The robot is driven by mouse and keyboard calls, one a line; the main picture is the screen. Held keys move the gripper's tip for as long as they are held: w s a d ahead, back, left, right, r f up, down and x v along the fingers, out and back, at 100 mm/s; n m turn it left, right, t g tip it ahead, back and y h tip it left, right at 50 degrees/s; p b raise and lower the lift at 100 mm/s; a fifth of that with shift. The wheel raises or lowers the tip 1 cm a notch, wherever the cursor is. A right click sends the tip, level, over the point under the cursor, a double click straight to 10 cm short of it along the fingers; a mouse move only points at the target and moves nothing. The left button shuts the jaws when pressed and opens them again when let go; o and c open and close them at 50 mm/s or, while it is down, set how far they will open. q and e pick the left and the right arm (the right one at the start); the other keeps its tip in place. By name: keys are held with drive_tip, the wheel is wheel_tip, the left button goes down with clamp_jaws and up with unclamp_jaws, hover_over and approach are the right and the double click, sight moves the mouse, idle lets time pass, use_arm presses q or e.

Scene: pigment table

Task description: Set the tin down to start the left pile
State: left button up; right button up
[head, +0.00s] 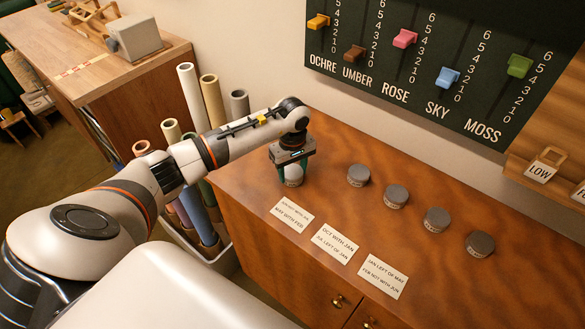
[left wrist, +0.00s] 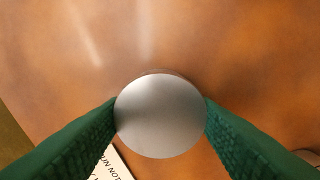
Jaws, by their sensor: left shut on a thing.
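My left gripper (head: 292,165) points down over the left part of the brown cabinet top (head: 330,150). It is shut on a grey round tin (head: 293,176). In the left wrist view the tin's round lid (left wrist: 160,115) sits between the two green fingers. I cannot tell whether the tin touches the wood. Several more grey tins stand in a slanting row to the right: one (head: 358,175), another (head: 396,196), a third (head: 436,219) and the rightmost (head: 480,244). My right gripper is not in view.
Three white cards with writing lie along the front: a left card (head: 291,216), a middle card (head: 335,243) and a right card (head: 382,275). A dark board with coloured sliders (head: 440,60) hangs behind. Rolled tubes (head: 212,100) stand left of the cabinet. Bare wood lies between the held tin and the row.

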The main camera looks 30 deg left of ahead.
sight(292, 172)
use_arm(q)
drive_tip(key=shift+f, duration=0.15)
drive_tip(key=o, duration=0.8)
drive_tip(key=shift+o, duration=0.9)
drive_tip(key=shift+r, duration=0.3)
wheel_tip(292, 172, up, 12)
drive_tip(key=b, duration=0.2)
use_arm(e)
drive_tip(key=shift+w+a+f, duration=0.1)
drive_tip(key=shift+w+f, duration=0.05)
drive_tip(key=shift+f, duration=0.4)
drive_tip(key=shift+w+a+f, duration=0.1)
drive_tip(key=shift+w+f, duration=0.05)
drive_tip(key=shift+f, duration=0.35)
use_arm(q)
drive_tip(key=shift+f, duration=0.1)
